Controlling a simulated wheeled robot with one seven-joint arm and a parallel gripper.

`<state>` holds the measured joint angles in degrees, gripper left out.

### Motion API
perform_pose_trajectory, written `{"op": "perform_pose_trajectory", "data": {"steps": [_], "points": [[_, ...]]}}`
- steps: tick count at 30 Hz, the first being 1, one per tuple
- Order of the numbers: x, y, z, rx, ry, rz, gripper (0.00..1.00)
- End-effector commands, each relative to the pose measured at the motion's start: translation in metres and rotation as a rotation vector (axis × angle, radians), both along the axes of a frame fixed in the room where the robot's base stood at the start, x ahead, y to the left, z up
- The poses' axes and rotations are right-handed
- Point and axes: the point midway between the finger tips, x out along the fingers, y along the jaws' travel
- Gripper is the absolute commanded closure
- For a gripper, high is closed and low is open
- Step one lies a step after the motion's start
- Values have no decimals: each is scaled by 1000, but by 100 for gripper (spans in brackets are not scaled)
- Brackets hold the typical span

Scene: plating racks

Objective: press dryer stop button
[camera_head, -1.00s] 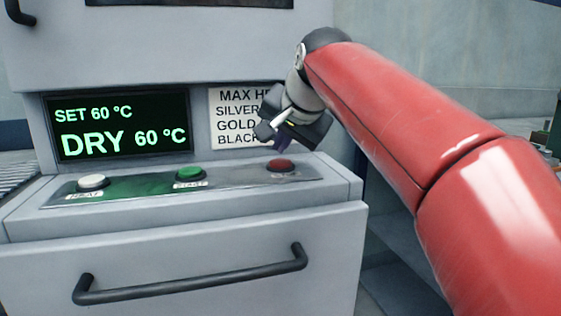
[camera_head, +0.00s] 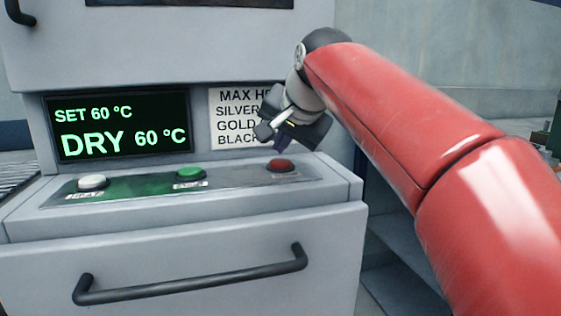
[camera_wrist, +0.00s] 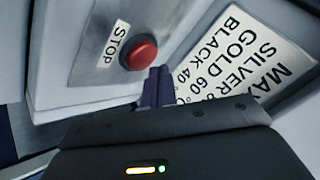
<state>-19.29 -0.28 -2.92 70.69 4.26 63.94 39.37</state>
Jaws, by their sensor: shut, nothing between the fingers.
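The red stop button (camera_head: 281,165) sits at the right end of the dryer's sloping button panel (camera_head: 232,176). In the wrist view the red button (camera_wrist: 138,55) is raised, with a STOP label (camera_wrist: 115,40) beside it. My gripper (camera_head: 281,146) is just above the red button in the head view. In the wrist view its dark blue fingers (camera_wrist: 157,86) are together, empty, and close beside the button's edge. A small gap seems to lie between fingertips and button; I cannot tell whether they touch.
A green button (camera_head: 190,173) and a white button (camera_head: 92,182) sit further left on the panel. The display (camera_head: 122,126) reads SET 60 °C, DRY 60 °C. A printed sign (camera_head: 232,112) is behind my gripper. A drawer with a black handle (camera_head: 190,275) is below.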

Motion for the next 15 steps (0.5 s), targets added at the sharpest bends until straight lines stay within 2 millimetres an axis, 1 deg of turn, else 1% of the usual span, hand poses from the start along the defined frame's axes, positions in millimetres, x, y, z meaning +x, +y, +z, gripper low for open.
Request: {"op": "perform_pose_trajectory", "data": {"steps": [10, 15], "points": [[0, 0, 0, 0, 0, 0, 100], [0, 0, -5, 0, 1, 1, 100]]}}
